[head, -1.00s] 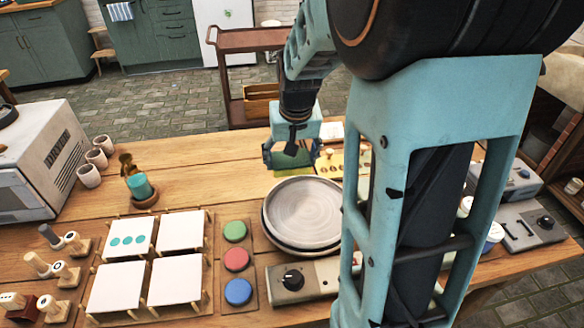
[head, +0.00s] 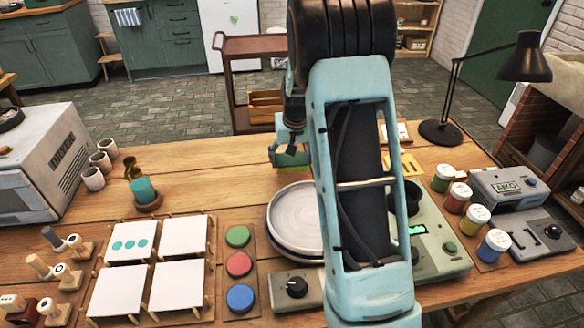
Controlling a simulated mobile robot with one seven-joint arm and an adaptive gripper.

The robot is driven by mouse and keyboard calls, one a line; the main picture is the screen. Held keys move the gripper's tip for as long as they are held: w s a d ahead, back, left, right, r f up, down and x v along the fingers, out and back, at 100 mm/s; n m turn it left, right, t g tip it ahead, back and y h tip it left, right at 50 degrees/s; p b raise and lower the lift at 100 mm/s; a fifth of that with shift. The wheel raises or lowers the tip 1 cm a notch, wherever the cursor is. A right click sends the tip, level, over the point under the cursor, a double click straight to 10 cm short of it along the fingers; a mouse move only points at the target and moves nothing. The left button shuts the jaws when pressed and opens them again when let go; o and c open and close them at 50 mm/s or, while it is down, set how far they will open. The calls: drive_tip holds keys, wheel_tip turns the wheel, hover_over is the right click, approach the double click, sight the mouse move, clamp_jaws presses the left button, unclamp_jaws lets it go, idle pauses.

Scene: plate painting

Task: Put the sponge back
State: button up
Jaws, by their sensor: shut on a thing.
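My gripper (head: 291,153) hangs over the back middle of the wooden table, beyond the stacked plates, shut on a green and yellow block that appears to be the sponge (head: 292,167). Only a strip of the sponge shows below the fingers; whether it touches the table is hard to tell. A yellow flat piece (head: 404,164) lies on the table to the right of my arm. My arm hides part of the table between it and the gripper.
Stacked plates (head: 292,222) sit in front of the gripper. White tiles, colour buttons and a knob box (head: 296,289) stand nearer. Paint jars (head: 457,197) and a black lamp (head: 440,131) are at the right. The table (head: 215,170) is clear left of the gripper.

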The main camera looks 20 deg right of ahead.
sight(292, 167)
drive_tip(key=shift+w+f, duration=0.2)
drive_tip(key=shift+f, duration=1.6)
drive_tip(key=shift+f+b, duration=0.2)
drive_tip(key=shift+b, duration=0.15)
drive_tip(key=o, duration=1.1)
drive_tip(key=shift+r, duration=0.1)
